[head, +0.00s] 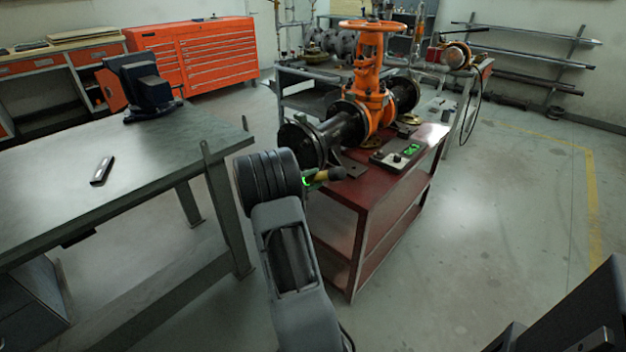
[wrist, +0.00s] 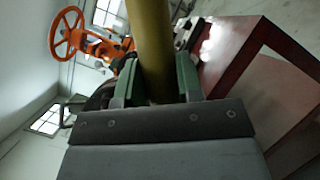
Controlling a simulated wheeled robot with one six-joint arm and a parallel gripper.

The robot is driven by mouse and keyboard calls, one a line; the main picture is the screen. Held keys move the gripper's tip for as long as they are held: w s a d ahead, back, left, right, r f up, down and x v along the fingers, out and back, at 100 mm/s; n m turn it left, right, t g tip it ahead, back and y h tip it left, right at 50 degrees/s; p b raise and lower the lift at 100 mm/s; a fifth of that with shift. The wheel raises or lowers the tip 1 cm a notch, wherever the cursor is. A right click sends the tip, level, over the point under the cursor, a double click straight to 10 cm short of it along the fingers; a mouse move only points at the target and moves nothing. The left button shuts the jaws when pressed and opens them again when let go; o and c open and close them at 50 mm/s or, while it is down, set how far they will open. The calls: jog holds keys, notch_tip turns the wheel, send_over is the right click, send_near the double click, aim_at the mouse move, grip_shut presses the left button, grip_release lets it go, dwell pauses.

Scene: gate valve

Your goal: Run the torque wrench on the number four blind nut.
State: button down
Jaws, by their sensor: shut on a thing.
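My gripper (head: 308,182) is in front of the near end of the red cart. Its green fingers are shut on a yellow handle (wrist: 150,40), which I take to be the torque wrench's. The rest of the tool is hidden behind my arm. The orange gate valve (head: 374,85) stands upright on the cart. Its black pipe end flange (head: 298,138) is just above and behind my gripper, partly hidden. I cannot make out single nuts or numbers.
A workbench (head: 150,165) at left holds a vise (head: 148,88) and a small dark object (head: 102,170). Floor right of the cart is clear.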

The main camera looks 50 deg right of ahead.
jog(key=shift+d+r, duration=0.1)
jog(key=shift+d, duration=0.2)
jog(key=shift+s+d, duration=0.1)
jog(key=shift+d, duration=1.2)
jog(key=shift+s+d+r+b, duration=0.1)
jog(key=shift+d+b, duration=0.55)
dwell(2.0)
jog(key=shift+a+b, duration=0.2)
jog(key=shift+b, duration=0.15)
dwell(0.9)
jog(key=shift+a, duration=0.15)
jog(key=shift+w+a, duration=0.2)
jog(key=shift+a, duration=1.8)
